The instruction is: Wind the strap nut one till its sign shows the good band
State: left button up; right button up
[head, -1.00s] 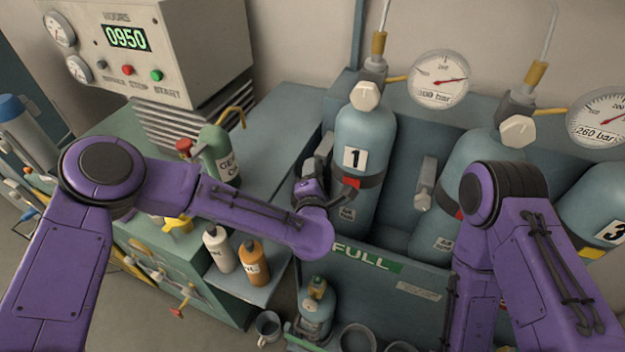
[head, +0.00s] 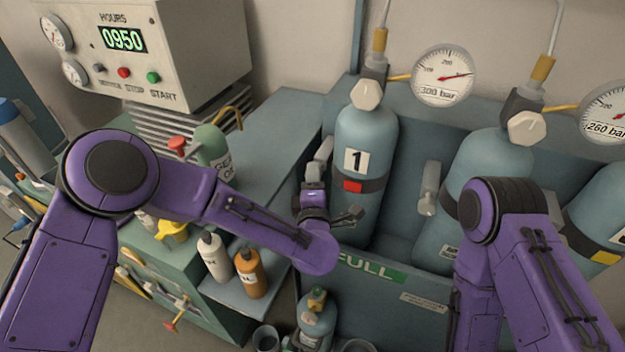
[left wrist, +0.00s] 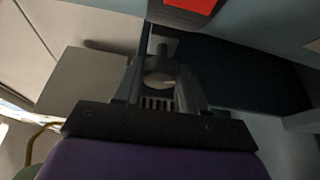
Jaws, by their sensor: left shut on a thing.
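Bottle one (head: 368,135) stands upright in the rack, held by a dark strap with a red sign (head: 352,187) on its front. The sign's edge also shows at the top of the left wrist view (left wrist: 195,5). My left gripper (head: 317,172) is at the left end of this strap, shut on the strap nut. The nut's rounded, pale end (left wrist: 160,77) shows between the jaws in the left wrist view. My right arm comes in from the right, but its gripper is not in view.
Bottle two (head: 478,175) and bottle three (head: 590,205) stand to the right. Between bottles one and two is another strap nut (head: 429,190). Pressure gauges (head: 443,76) hang above. Small bottles (head: 250,275) stand on a low shelf below my left arm.

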pick_arm(q)
jog(key=o, duration=0.8)
jog(key=s+b, duration=0.3)
jog(key=s, duration=0.7)
jog(key=shift+s+r, duration=0.1)
jog(key=shift+s, duration=0.15)
